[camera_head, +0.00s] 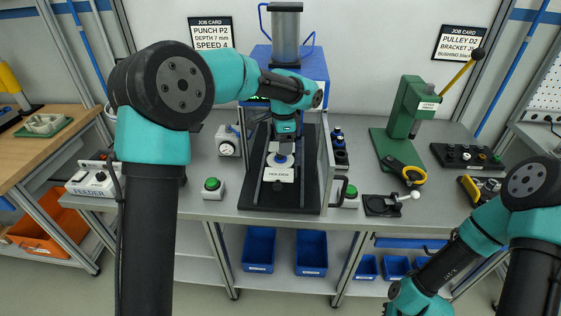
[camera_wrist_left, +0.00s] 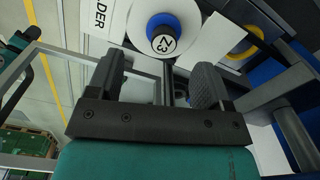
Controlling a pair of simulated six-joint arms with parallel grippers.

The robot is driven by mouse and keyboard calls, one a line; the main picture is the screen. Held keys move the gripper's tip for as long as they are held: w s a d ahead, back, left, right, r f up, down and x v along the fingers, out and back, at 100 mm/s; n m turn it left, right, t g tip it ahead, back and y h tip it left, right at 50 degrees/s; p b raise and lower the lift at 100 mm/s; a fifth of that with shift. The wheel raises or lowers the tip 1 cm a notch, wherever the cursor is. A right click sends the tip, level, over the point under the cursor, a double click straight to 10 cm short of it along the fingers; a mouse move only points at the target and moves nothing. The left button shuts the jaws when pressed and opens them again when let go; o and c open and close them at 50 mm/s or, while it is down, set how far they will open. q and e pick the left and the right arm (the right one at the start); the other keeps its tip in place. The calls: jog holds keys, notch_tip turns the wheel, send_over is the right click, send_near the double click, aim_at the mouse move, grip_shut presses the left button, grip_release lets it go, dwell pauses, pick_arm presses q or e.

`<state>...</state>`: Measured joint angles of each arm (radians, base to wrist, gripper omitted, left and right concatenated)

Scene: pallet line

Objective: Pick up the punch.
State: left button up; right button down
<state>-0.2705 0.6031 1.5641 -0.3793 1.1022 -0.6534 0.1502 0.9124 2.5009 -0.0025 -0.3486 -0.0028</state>
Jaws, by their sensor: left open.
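What looks like the punch is a round black cap with a blue ring on a white disc; its white mark is hard to read. In the left wrist view this punch (camera_wrist_left: 163,43) is just beyond my fingertips. In the head view the punch (camera_head: 280,159) stands on the white-labelled holder (camera_head: 279,175) in the press. My left gripper (camera_head: 285,148) is over the holder, pointing down; in the left wrist view its two fingers (camera_wrist_left: 157,75) are apart with nothing clearly gripped. My right arm is at the lower right; its gripper is outside the frame.
The blue press (camera_head: 315,62) stands close behind my left gripper. A small rack (camera_head: 339,150) with blue-topped pieces is to its right. A green arbor press (camera_head: 402,110), yellow-handled tool (camera_head: 405,170) and green buttons (camera_head: 212,184) share the bench.

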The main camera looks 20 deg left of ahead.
pick_arm(q)
jog(key=shift+a+f, duration=0.15)
jog(key=shift+f, duration=1.15)
jog(key=shift+a+f, duration=0.1)
jog(key=shift+f, duration=1.2)
jog(key=c, duration=1.1)
jog(key=shift+r, duration=0.1)
notch_tip(320, 180, up, 28)
jog(key=shift+f, duration=0.1)
